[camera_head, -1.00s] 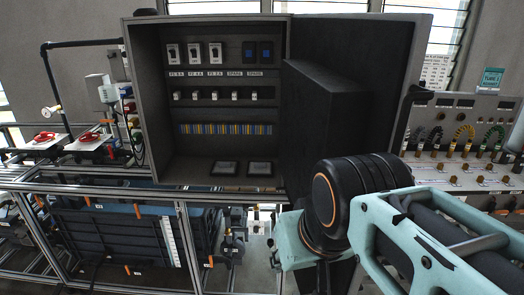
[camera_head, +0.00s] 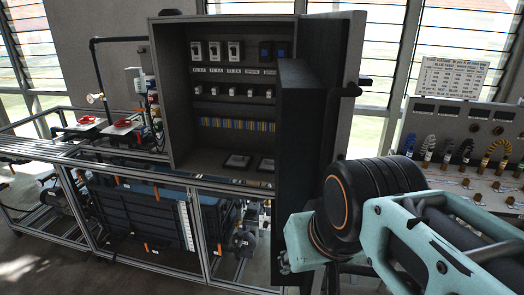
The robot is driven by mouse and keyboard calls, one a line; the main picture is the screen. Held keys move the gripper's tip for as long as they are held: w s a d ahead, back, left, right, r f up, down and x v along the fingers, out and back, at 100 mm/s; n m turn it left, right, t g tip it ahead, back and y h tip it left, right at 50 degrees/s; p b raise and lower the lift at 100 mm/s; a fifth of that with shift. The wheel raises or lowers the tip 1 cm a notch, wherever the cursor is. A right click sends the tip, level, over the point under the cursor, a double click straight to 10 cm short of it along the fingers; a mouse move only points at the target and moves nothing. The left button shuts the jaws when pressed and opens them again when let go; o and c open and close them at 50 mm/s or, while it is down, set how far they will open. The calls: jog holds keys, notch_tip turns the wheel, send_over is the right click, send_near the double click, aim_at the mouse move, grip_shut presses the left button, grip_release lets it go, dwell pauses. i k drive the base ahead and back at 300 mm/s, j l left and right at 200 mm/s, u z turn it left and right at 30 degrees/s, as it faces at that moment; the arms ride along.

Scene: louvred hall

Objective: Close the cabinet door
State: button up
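The grey cabinet (camera_head: 162,95) stands open in the middle of the head view. Rows of switches and a coloured terminal strip show inside it. Its door (camera_head: 352,60) stands open at the cabinet's right side, seen steeply edge-on, with a black handle (camera_head: 350,90) near its outer edge. A tall dark box-like panel (camera_head: 303,150) shows in front of the door; I cannot tell whether it belongs to the door. My arm reaches in from the lower right, in front of the door's lower part. My gripper does not show, and any contact with the door is hidden.
A metal frame bench (camera_head: 200,235) runs under the cabinet, with dark blue boxes (camera_head: 150,215) inside. Red-topped devices (camera_head: 87,119) stand at left. A panel with cables and knobs (camera_head: 465,130) stands at right, behind my arm. Floor shows at lower left.

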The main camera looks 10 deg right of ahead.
aim_at(317, 91)
jog(key=l+u, duration=0.35)
jog(key=l, duration=0.8)
jog(key=i+l+u, duration=0.2)
jog(key=l+u, duration=0.2)
jog(key=l, duration=0.2)
jog(key=k+u, duration=0.15)
jog(key=k+l+u, duration=0.15)
jog(key=l, duration=0.15)
jog(key=l+u, duration=0.15)
jog(key=l, duration=0.15)
jog(key=k+l+u, duration=0.15)
jog(key=i+j+z, duration=0.15)
jog(key=j, duration=0.3)
jog(key=i+j+z, duration=0.15)
jog(key=j, duration=0.25)
jog(key=k, duration=0.05)
